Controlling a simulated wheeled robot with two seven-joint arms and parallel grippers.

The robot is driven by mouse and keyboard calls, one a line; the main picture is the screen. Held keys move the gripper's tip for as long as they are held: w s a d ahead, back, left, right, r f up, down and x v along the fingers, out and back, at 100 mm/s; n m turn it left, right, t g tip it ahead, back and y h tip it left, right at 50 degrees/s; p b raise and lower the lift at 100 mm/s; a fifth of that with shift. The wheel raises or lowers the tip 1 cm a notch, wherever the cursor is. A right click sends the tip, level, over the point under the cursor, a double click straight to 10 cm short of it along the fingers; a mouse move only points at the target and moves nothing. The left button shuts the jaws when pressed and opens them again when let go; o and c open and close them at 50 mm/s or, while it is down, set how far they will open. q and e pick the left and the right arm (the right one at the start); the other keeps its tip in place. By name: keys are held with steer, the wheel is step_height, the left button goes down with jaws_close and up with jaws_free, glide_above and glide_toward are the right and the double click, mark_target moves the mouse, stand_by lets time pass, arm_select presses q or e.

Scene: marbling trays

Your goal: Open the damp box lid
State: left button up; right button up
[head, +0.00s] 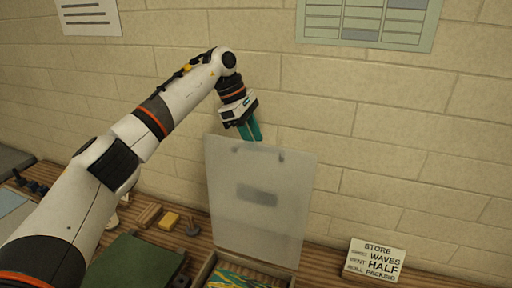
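The damp box lid (228,215) is a pale translucent panel with a dark label-like patch. It stands raised, nearly upright, at the back of the wooden damp box (205,271). The box shows only at the bottom edge of the view, with a yellow, blue and green patterned sheet (240,279) inside. My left gripper (251,134) points down with its teal fingertips at the lid's top edge, left of its middle. The fingers look close together; I cannot tell whether they touch or grip the lid. My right gripper is not in view.
A small lettered sign (374,261) stands on the wooden bench right of the box. A yellow block (169,220), wooden pieces (148,215), a small dark knobbed tool (192,228) and a green cloth-like sheet (130,264) lie to the left. A brick wall rises close behind.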

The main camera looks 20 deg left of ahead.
arm_select(q)
steer(key=b+v, duration=0.1)
steer(key=v, duration=0.8)
steer(key=shift+r, duration=0.1)
